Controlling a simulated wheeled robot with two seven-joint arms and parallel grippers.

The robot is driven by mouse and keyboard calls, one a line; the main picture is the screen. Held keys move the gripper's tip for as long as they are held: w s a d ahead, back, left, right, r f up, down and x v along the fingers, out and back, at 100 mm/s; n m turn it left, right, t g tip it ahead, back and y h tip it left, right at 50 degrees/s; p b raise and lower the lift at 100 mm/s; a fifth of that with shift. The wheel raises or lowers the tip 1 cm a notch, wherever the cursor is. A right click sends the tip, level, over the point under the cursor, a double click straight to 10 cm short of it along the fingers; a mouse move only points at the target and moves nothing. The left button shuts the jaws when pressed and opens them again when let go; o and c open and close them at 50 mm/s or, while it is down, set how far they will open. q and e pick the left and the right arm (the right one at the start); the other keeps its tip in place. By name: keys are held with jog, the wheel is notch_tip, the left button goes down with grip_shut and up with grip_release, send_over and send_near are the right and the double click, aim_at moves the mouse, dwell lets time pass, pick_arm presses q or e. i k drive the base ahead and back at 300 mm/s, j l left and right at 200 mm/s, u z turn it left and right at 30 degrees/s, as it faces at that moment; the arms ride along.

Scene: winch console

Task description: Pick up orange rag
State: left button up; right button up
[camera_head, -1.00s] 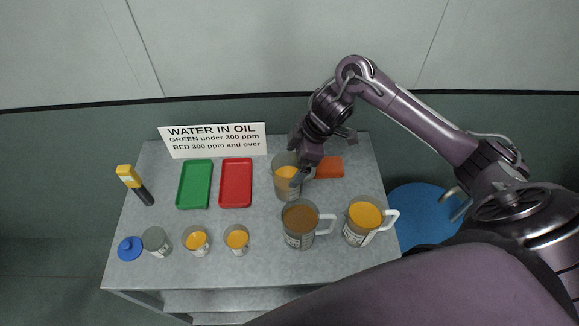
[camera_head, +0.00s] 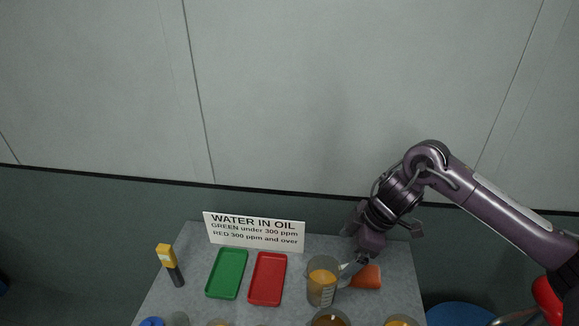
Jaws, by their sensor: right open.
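The orange rag (camera_head: 369,277) lies on the grey table at the back right, just right of a beaker of amber liquid. My right gripper (camera_head: 356,268) comes down from above at the rag's left side, with its fingers between the beaker and the rag. It is open and appears empty; whether a finger touches the rag cannot be told. Part of the rag's upper edge is close behind the fingers. My left gripper is not in view.
The beaker (camera_head: 321,284) stands close left of my right gripper. A red tray (camera_head: 268,279), a green tray (camera_head: 227,274), a yellow-and-black tester (camera_head: 170,264) and a sign (camera_head: 254,232) are further left. Other vessels are cut off at the bottom edge.

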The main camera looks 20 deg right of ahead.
aim_at(369, 276)
jog(key=k, duration=1.5)
